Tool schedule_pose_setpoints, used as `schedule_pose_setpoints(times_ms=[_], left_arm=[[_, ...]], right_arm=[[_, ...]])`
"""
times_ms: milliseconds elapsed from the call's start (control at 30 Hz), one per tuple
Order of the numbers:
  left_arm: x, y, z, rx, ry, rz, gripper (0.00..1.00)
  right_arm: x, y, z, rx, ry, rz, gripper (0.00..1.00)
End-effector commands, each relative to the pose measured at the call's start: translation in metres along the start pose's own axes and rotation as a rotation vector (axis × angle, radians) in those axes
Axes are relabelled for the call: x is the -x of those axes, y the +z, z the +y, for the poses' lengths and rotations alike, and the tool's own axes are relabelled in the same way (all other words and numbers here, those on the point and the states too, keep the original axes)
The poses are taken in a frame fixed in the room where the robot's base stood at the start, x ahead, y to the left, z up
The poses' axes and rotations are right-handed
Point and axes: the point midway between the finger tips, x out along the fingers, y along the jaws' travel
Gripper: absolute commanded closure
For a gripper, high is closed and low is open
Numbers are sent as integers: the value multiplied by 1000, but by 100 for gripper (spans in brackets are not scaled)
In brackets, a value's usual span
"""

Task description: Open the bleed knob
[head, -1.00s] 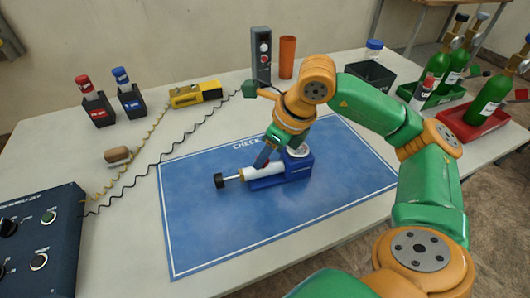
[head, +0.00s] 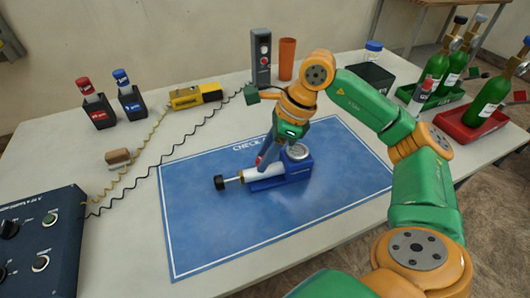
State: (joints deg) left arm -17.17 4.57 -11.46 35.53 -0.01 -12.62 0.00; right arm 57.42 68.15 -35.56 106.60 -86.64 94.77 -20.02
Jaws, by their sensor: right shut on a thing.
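A hand pump (head: 270,178) with a blue body, white barrel, round gauge and black plunger handle (head: 219,183) lies on the blue check mat (head: 215,235). A small red part (head: 259,160), which looks like the bleed knob, shows beside the fingers above the barrel. My right gripper (head: 268,163) reaches down from above, its jaws closed at this knob, left of the gauge (head: 297,152). The fingers hide most of the knob, so how far it is turned cannot be seen. My left gripper is not in view.
A dark control box (head: 45,240) stands at the left front, with coiled cables running from it. Red and blue bottles in holders, a yellow device (head: 195,95), a grey tower (head: 261,57) and an orange cup (head: 287,58) line the back. Green bottles (head: 488,100) stand in trays at right.

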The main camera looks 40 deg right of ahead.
Motion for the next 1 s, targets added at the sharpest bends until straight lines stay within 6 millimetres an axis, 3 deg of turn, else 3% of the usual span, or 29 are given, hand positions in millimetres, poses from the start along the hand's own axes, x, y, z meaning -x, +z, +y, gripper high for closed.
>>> schedule_pose_setpoints(times_ms=[500, 1000], left_arm=[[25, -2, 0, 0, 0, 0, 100], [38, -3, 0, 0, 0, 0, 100]], right_arm=[[2, 2, -3, 447, 189, -1, 100], [0, 4, -5, 888, 369, 0, 100]])
